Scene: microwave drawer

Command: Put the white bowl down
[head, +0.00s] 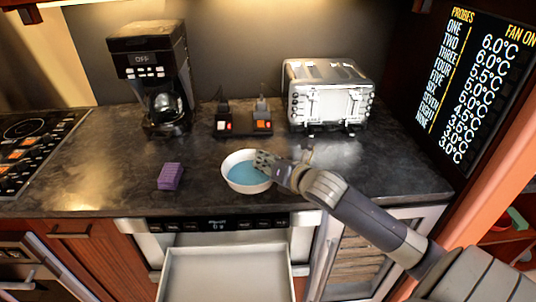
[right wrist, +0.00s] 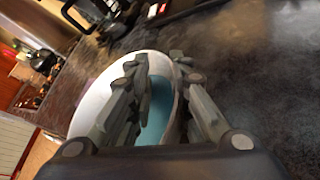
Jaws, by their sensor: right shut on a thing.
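The white bowl (head: 232,177) with a blue inside is at the front of the dark countertop, above the open drawer. My right gripper (head: 266,160) reaches in from the right and is shut on the bowl's right rim. In the right wrist view the bowl (right wrist: 95,98) sits between and beyond the fingers (right wrist: 160,75), with one finger inside it and one outside. The bowl looks level and on or very near the counter; I cannot tell if its base touches. My left gripper is not in view.
A purple sponge (head: 171,177) lies left of the bowl. A coffee maker (head: 152,75), a switch box (head: 243,124) and a toaster (head: 328,95) stand behind. An open drawer (head: 226,272) juts out below the counter edge. The counter right of the arm is clear.

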